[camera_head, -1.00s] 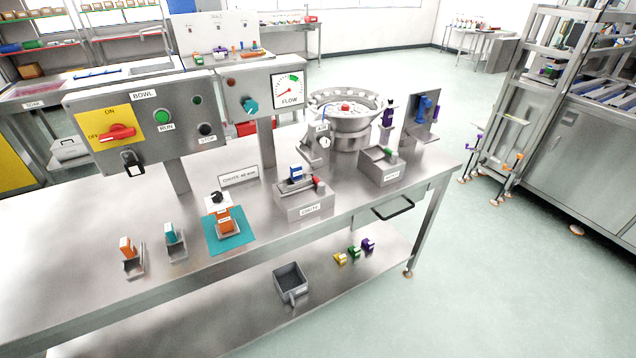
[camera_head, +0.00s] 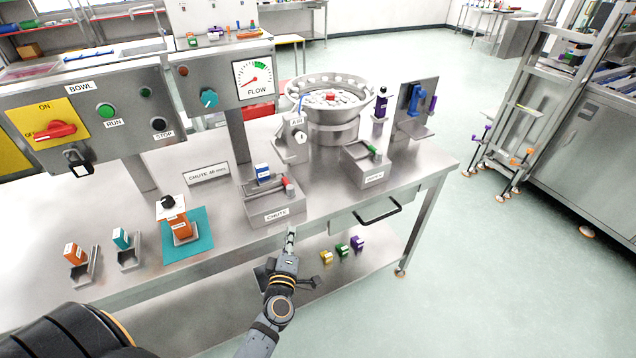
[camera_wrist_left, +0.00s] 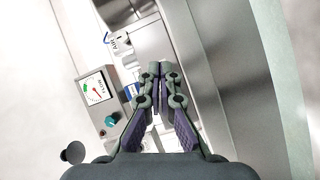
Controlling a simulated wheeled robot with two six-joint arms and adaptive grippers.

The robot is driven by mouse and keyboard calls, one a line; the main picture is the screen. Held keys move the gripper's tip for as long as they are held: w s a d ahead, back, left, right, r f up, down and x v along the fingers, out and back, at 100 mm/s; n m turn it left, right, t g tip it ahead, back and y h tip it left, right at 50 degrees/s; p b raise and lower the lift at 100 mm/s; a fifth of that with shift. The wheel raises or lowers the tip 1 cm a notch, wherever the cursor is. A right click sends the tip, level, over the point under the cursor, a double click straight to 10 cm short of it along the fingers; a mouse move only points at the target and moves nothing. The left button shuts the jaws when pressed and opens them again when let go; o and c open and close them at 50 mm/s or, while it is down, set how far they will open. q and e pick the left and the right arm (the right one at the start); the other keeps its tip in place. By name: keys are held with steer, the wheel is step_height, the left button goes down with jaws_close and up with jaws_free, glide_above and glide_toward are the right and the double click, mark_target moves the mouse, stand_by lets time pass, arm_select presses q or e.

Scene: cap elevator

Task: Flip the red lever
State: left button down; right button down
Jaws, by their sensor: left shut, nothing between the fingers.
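Two red handles show in the head view. A red rotary handle (camera_head: 48,131) sits on the yellow ON/OFF plate (camera_head: 72,112) of the BOWL panel at the left, pointing toward the OFF side. A small red-topped lever (camera_head: 288,187) stands at the right end of the grey chute block (camera_head: 268,212). My left gripper (camera_head: 291,233) is shut and empty at the table's front edge, just below the chute block and apart from both handles. Its closed fingers also show in the left wrist view (camera_wrist_left: 160,72); no red handle is clear there. My right gripper is not in view.
A black padlock (camera_head: 77,162) hangs below the yellow plate. The FLOW gauge (camera_head: 254,80) and teal knob (camera_head: 208,98) are on the middle panel.

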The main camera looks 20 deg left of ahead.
mark_target(278, 181)
arm_select(q)
steer(key=shift+s+a+r+n+g+y, duration=0.7)
steer(key=shift+a+r+n+y, duration=1.65)
steer(key=shift+r+n, duration=1.1)
steer(key=x, duration=0.3)
steer(key=p+x, duration=0.1)
steer(key=x, duration=0.2)
steer(key=p+x, duration=0.1)
steer(key=x, duration=0.3)
steer(key=shift+w+f, duration=0.15)
steer(key=shift+f, duration=0.15)
steer(key=shift+w+d+f, duration=0.1)
steer(key=shift+w+d, duration=1.15)
steer(key=shift+d, duration=0.15)
steer(key=shift+a, duration=0.1)
